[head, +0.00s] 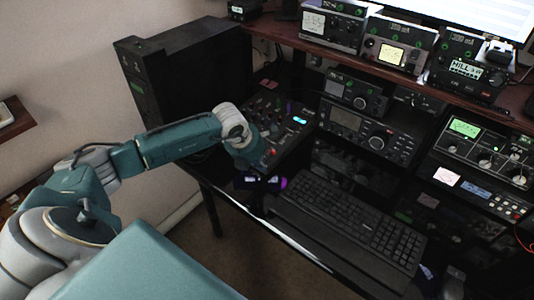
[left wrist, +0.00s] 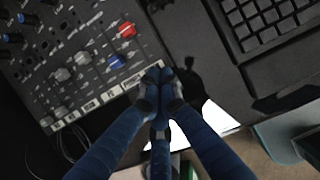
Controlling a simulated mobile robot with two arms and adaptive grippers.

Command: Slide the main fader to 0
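The black mixer (head: 287,108) lies on the desk beyond my left arm. In the left wrist view its panel (left wrist: 95,25) fills the upper left, with grey, blue and red slider caps near its labelled front edge. The red cap (left wrist: 127,30) is probably the main fader; its label is not readable. The blue cap (left wrist: 117,62) sits nearer the front edge. My left gripper (left wrist: 161,80) has its blue fingertips together at the mixer's front right corner, apart from the red cap, and holds nothing visible. In the head view the arm partly hides the mixer's front. My right gripper is out of view.
A black keyboard (head: 350,215) lies right of the mixer; its corner shows in the left wrist view (left wrist: 265,25). A black cabinet (head: 190,75) stands left of the mixer. Radios, such as the one with a large dial (head: 366,133), stand behind the keyboard. Dark cables hang at the mixer's left.

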